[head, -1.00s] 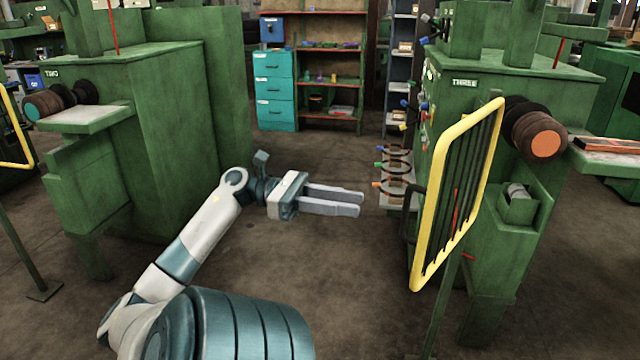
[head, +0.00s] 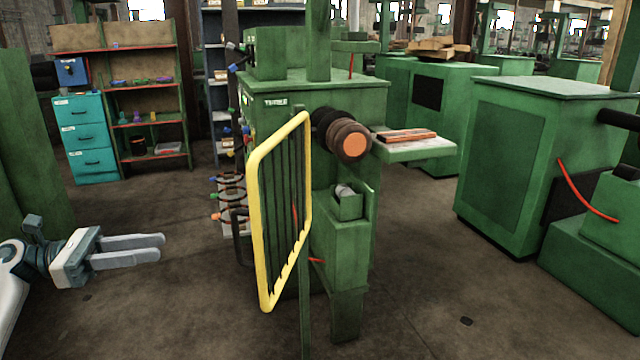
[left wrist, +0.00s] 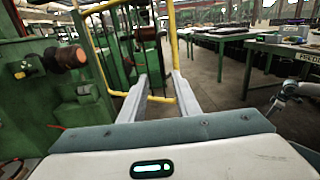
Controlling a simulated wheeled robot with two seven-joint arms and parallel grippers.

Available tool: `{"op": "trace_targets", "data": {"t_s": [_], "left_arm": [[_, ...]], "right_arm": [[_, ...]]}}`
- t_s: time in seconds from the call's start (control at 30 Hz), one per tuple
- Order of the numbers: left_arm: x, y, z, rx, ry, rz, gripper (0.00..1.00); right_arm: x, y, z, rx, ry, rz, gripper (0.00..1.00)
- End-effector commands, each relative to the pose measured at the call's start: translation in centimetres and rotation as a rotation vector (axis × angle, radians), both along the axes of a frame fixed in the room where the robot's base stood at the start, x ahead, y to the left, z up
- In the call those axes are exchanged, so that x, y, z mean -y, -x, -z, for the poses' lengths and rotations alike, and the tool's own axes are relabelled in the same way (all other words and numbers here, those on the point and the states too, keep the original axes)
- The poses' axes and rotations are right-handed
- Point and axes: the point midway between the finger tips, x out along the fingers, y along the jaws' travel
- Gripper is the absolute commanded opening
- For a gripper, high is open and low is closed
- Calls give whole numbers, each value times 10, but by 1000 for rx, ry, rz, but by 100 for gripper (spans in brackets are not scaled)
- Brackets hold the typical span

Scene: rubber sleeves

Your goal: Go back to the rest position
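My left gripper (head: 162,247) reaches in from the left edge of the head view. Its two pale fingers are apart with nothing between them. It hangs over bare floor, left of the machine marked THREE (head: 340,240) and its yellow guard (head: 257,210). In the left wrist view the two fingers (left wrist: 158,88) also stand apart and empty, with yellow bars beyond them. My right gripper does not show in the head view. A grey arm part at the right edge of the left wrist view shows too little to tell its fingers.
A teal drawer cabinet (head: 88,140) and a red-edged shelf (head: 150,115) stand at the back left. Several hooks with coloured ends stick out from the left side of the THREE machine. Green machines (head: 540,160) stand at the right. Floor is free between them in front.

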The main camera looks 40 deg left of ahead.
Motion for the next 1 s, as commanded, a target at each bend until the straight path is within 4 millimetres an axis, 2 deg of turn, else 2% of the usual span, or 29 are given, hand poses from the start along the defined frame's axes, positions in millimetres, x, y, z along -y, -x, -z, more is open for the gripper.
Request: {"op": "trace_targets", "data": {"t_s": [0.33, 0.47, 0.57, 0.67, 0.77, 0.8, 0.87, 0.9, 1.0], "left_arm": [[-3, -4, 4, -5, 54, -16, 29], [-11, -17, 17, -25, 212, -62, 29], [-22, -34, 39, -59, 420, -123, 29], [-35, -54, 77, -111, 693, -205, 29], [-43, -74, 134, -185, 1000, -300, 29], [-44, -81, 158, -217, 1115, -338, 29], [-41, -89, 196, -265, 1273, -392, 29], [-38, -94, 221, -296, 1372, -429, 29], [-23, -101, 282, -377, 1593, -517, 29]], "right_arm": [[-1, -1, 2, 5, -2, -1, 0], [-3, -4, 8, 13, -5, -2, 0], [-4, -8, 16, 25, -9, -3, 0], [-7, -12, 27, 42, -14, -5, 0], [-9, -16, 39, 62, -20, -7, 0], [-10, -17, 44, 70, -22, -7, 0], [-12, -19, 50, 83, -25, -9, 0], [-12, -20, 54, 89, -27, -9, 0], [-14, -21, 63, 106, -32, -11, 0]]}}
